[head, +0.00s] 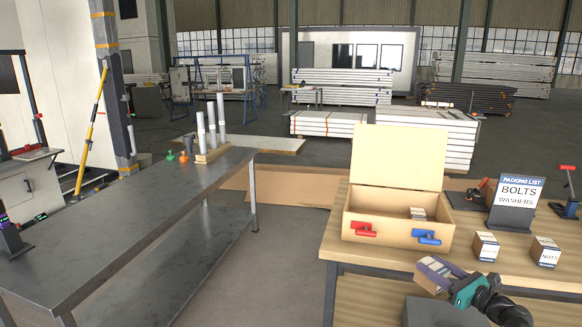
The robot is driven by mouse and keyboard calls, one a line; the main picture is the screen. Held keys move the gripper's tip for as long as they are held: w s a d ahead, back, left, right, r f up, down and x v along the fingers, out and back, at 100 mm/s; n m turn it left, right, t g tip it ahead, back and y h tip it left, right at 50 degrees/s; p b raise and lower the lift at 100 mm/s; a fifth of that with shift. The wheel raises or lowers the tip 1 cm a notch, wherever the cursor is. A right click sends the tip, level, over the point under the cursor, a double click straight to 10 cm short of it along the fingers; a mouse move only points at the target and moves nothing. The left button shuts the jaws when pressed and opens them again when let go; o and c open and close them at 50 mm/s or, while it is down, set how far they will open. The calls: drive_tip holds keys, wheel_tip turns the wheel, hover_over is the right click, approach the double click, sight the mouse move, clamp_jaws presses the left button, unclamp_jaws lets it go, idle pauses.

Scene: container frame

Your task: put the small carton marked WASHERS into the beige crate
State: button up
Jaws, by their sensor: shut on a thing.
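The beige crate (373,212) stands on the wooden table with its lid raised at the back. A small carton (417,213) lies inside it toward the right; its marking is too small to read. My gripper (438,272) is at the lower right, in front of the crate and apart from it. It is shut on a small brown carton (428,284), partly hidden by the jaws, whose label I cannot read. Two more small cartons stand on the table to the right: one (487,246) with an unreadable label, and one (546,252) that seems to read NUTS.
A packing list sign (516,200) reading BOLTS and WASHERS stands behind the cartons. A long grey metal table (130,215) is on the left. The wooden table (345,255) is bare before the crate.

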drive_tip(key=s+a+f+n+g+y, duration=0.1)
drive_tip(key=a+f+n+g+y, duration=0.1)
drive_tip(key=a, duration=1.3)
drive_tip(key=s+a+f+n+g+y, duration=0.1)
drive_tip(key=a+f+n+g+y, duration=0.1)
drive_tip(key=a, duration=1.3)
drive_tip(key=n+g+y, duration=0.1)
drive_tip(key=n+y, duration=0.1)
drive_tip(key=y, duration=0.1)
drive_tip(key=shift+f+g, duration=0.15)
drive_tip(key=shift+g, duration=0.25)
